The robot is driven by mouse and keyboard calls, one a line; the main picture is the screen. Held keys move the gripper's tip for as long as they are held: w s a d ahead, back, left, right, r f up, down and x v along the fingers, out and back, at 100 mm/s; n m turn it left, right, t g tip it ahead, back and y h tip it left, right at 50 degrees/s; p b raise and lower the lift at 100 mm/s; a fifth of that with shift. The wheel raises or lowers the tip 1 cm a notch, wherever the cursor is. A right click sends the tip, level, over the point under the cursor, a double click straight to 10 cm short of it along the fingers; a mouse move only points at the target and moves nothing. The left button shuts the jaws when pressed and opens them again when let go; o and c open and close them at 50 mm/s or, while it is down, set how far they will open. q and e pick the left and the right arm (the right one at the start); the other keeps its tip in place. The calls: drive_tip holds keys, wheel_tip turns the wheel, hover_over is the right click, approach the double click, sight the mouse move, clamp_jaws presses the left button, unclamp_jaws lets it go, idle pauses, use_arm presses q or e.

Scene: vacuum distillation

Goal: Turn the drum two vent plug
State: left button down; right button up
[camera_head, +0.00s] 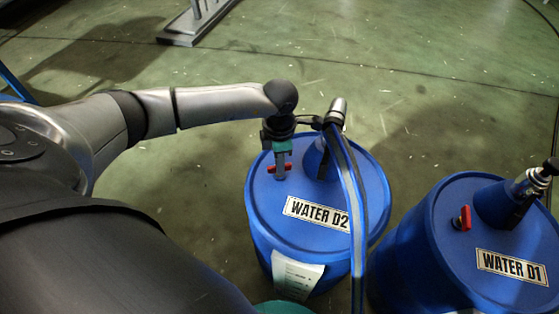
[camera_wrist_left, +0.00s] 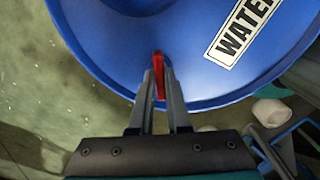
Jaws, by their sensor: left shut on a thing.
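The blue drum labelled WATER D2 (camera_head: 262,205) stands in the middle of the head view. Its red vent plug (camera_head: 287,167) sits on the lid, left of the hose fitting. My left gripper (camera_head: 281,170) reaches down from above and is shut on the plug. In the left wrist view, the red plug (camera_wrist_left: 158,75) stands between the two grey fingertips (camera_wrist_left: 158,90), with the blue lid (camera_wrist_left: 215,78) behind it. The fingers hide part of the plug in the head view. My right gripper is not in view.
A hose (camera_head: 352,200) rises from a fitting (camera_head: 337,110) on the D2 lid, close right of my gripper, and hangs over the front. The blue drum WATER D1 (camera_head: 405,250), with its own red plug (camera_head: 462,218), stands at the right. Green floor (camera_head: 430,90) behind is mostly clear.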

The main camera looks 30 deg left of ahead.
use_arm(q)
drive_tip(key=c, duration=0.9)
unclamp_jaws()
